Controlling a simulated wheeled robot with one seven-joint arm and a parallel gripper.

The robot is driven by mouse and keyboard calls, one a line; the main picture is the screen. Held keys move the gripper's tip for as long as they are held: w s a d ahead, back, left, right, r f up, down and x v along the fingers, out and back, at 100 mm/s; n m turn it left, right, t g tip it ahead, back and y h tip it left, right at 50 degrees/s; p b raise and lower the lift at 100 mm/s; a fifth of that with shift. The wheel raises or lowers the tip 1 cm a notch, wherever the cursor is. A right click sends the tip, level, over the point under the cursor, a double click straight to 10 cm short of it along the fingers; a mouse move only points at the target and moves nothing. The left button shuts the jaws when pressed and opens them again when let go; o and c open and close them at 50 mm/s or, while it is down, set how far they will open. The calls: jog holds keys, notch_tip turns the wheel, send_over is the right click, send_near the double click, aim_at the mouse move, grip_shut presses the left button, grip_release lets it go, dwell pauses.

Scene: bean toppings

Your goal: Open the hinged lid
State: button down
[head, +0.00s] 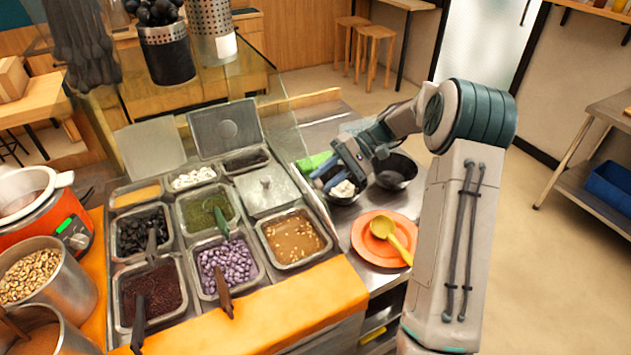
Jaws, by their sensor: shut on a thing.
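A closed metal lid (267,190) with a small knob lies flat over the back-right compartment of the topping counter. The arm hides part of the bowl.
A second dark bowl (397,171) and an orange plate (384,238) with a yellow ladle (391,238) are on the right worktop. A green item (314,162) lies by the gripper. Open bins of beans and toppings (227,265) fill the counter. A glass guard (190,85) stands behind.

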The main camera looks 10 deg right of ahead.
jog(key=shift+w+d+f, duration=0.1)
jog(key=shift+d+f, duration=0.4)
jog(key=shift+d, duration=0.4)
jog(key=shift+f, duration=0.1)
jog(key=c, duration=1.1)
grip_release()
jog(key=shift+o, duration=0.2)
jog(key=shift+w+a+r, duration=0.1)
jog(key=shift+a+r, duration=0.05)
jog(key=shift+r, duration=0.05)
jog(key=b+v, duration=0.1)
jog(key=v, duration=1.2)
jog(key=shift+d+r, duration=0.25)
jog(key=shift+d, duration=0.05)
jog(key=shift+w, duration=0.1)
